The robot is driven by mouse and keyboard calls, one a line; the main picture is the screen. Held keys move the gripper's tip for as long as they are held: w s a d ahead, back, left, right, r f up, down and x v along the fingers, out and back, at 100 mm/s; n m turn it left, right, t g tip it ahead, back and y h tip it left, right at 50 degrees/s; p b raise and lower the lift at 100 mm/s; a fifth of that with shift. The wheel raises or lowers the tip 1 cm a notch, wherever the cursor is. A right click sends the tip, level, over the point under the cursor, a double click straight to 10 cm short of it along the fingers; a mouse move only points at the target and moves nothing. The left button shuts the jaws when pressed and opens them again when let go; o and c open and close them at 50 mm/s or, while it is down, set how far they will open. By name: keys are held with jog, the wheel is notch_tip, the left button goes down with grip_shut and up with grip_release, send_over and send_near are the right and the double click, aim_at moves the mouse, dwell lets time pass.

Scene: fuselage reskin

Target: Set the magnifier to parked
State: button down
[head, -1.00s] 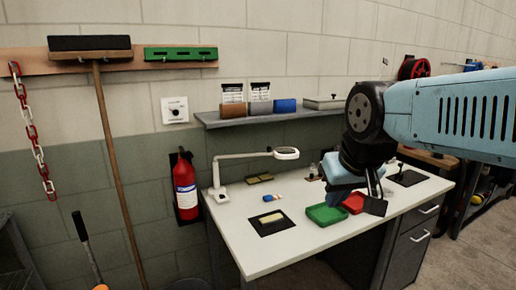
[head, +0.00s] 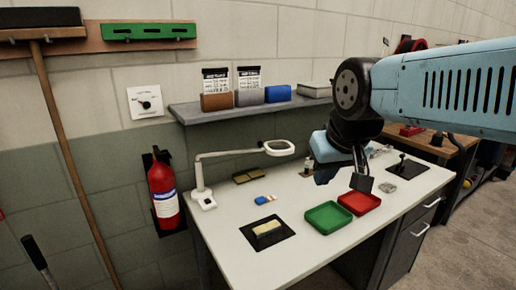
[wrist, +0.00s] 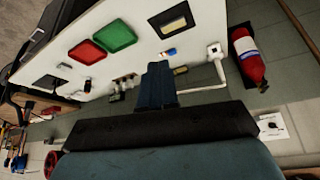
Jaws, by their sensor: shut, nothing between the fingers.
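The magnifier is a white jointed lamp arm (head: 228,153) standing at the left end of the white bench. Its base (head: 203,200) is near the back left, and its ring head (head: 279,147) reaches right over the back of the bench. In the wrist view its base (wrist: 214,50) shows right of the fingers, with its arm running down and left; the ring head is hidden there. My gripper (head: 345,180) hangs over the right part of the bench, right of the ring head and apart from it. In the wrist view the fingers (wrist: 156,72) are together and empty.
A green tray (head: 328,217) and a red tray (head: 359,203) lie on the bench below my gripper. A dark mat with a pale block (head: 267,230) lies at the front left. A shelf (head: 240,109) with boxes runs above. A fire extinguisher (head: 163,190) hangs left.

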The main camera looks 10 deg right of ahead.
jog(key=w+d+f+t+h, duration=0.1)
jog(key=w+d+f+t, duration=0.15)
jog(key=w, duration=1.05)
jog(key=n+t+y, duration=0.2)
jog(key=t+y, duration=0.2)
jog(key=t, duration=0.5)
send_near(261, 145)
jog(key=w, duration=0.4)
jog(key=w+a, duration=0.1)
jog(key=w, duration=0.1)
jog(key=shift+w+f, duration=0.2)
jog(key=shift+w, duration=0.2)
